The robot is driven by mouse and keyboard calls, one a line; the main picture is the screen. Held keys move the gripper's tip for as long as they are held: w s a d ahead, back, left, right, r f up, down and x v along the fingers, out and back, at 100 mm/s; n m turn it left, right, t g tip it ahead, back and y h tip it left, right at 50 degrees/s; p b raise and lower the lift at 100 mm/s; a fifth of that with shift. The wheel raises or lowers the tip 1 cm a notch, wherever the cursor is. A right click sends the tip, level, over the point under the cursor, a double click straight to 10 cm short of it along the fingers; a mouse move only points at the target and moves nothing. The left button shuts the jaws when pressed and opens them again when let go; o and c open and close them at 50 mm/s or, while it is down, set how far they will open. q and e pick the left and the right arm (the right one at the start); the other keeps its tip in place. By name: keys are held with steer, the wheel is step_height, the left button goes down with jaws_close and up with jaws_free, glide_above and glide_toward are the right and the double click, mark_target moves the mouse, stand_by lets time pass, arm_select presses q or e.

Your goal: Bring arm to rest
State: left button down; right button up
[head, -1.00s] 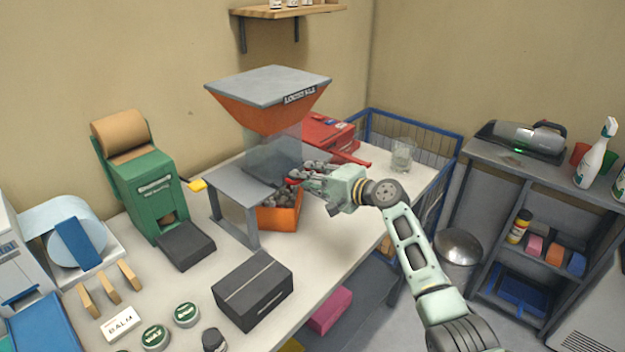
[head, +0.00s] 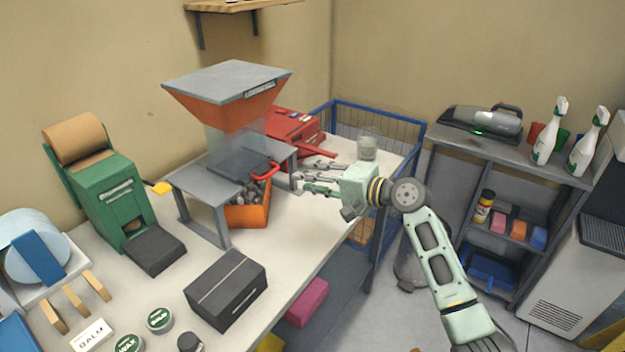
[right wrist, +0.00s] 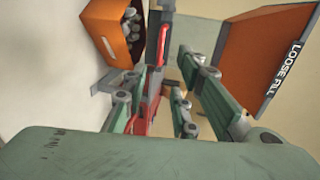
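My right gripper (head: 310,178) is open and empty over the worktable, just right of the loose-fill dispenser (head: 228,97). The dispenser has an orange hopper with a grey lid, a clear chute and a grey stand. Its red handle (head: 265,172) is apart from my fingertips. In the right wrist view, the spread fingers (right wrist: 157,90) show with red parts seen between them. An orange box (head: 247,215) with grey filler in it sits under the chute; it also shows in the right wrist view (right wrist: 100,35). My left gripper is not in view.
A blue wire basket (head: 390,123) is at the table's end, with a grey shelf unit (head: 470,148) to the right. A black box (head: 226,290) lies nearer on the table (head: 285,247).

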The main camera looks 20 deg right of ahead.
steer(key=shift+f, duration=0.1)
steer(key=s+a+f+n+g, duration=0.1)
steer(key=s+f, duration=0.2)
steer(key=f, duration=0.1)
steer(key=s+a+f+n+g+h, duration=0.1)
steer(key=s+f, duration=0.2)
steer(key=f, duration=0.1)
steer(key=s+a+f+n+g, duration=0.1)
steer(key=s+a+f+n, duration=0.1)
steer(key=s+f, duration=0.1)
steer(key=shift+f+h, duration=0.3)
steer(key=shift+f, duration=0.15)
steer(key=s+a+f+n+g+h, duration=0.1)
steer(key=s+f+n+g+h, duration=0.15)
steer(key=s+f, duration=0.6)
steer(key=s+d+f+n+g+h, duration=0.1)
steer(key=s+d+n+g+h, duration=0.15)
steer(key=s, duration=0.95)
steer(key=s+d+f+n+g+h, duration=0.1)
steer(key=s+d+n+h, duration=0.15)
steer(key=s, duration=0.95)
step_height(320, 180, down, 28)
steer(key=s+n+g, duration=0.1)
steer(key=s, duration=0.1)
steer(key=s+d+f+g, duration=0.1)
steer(key=s+d+f, duration=0.1)
steer(key=s+f, duration=1.3)
steer(key=shift+s+d, duration=0.4)
steer(key=shift+s, duration=0.45)
